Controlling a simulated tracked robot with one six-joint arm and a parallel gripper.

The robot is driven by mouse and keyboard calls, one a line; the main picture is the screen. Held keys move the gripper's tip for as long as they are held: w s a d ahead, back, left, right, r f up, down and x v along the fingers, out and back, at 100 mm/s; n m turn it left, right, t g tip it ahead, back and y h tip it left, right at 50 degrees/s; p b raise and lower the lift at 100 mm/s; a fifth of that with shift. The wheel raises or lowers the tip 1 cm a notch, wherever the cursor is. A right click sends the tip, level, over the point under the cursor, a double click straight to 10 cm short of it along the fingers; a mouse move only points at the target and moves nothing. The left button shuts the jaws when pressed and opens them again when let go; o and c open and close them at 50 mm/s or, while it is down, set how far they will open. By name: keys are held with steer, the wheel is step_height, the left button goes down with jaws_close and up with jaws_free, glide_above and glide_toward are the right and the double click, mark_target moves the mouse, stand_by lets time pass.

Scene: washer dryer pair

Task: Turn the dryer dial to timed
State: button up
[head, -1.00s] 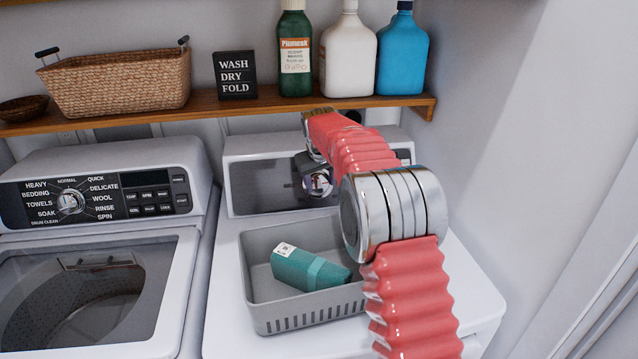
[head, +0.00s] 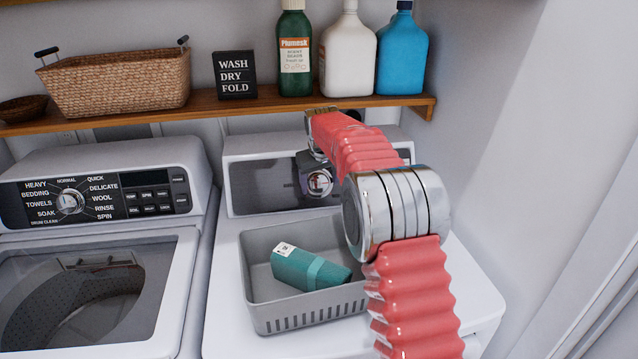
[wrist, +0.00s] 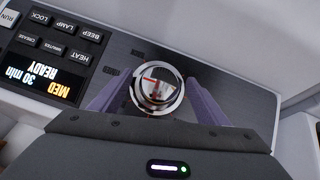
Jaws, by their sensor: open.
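The dryer (head: 222,310) is the right machine, with a dark control panel (head: 252,188) at its back. Its chrome dial (head: 320,183) shows just below the end of my arm. In the wrist view the dial (wrist: 157,88) is round and shiny, with a red mark on its face. My gripper (wrist: 158,92) is open, with one purple finger on each side of the dial. I cannot tell whether the fingers touch it. The dial's printed settings are mostly hidden or too blurred to read. The display (wrist: 42,78) reads MED, 30 min, READY, upside down.
A grey bin (head: 262,325) holding a teal packet (head: 310,268) stands on the dryer top. The washer (head: 100,215) is at left. A wooden shelf (head: 200,107) with a basket, sign and bottles runs close above the arm. A wall is at right.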

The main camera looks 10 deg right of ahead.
steer(key=v, duration=1.3)
steer(key=shift+s+r, duration=0.2)
steer(key=shift+r, duration=0.05)
steer(key=s+r+m, duration=0.1)
steer(key=s+r, duration=0.1)
steer(key=s, duration=1)
steer(key=s+r, duration=0.2)
steer(key=s, duration=1)
steer(key=s+f, duration=0.5)
steer(key=s, duration=0.6)
steer(key=s+f+m, duration=0.1)
steer(key=s+f, duration=0.4)
steer(key=s, duration=0.5)
steer(key=shift+s+d+f+t+y, duration=0.25)
steer(key=shift+s+f+t+y, duration=0.05)
steer(key=shift+s+f, duration=0.1)
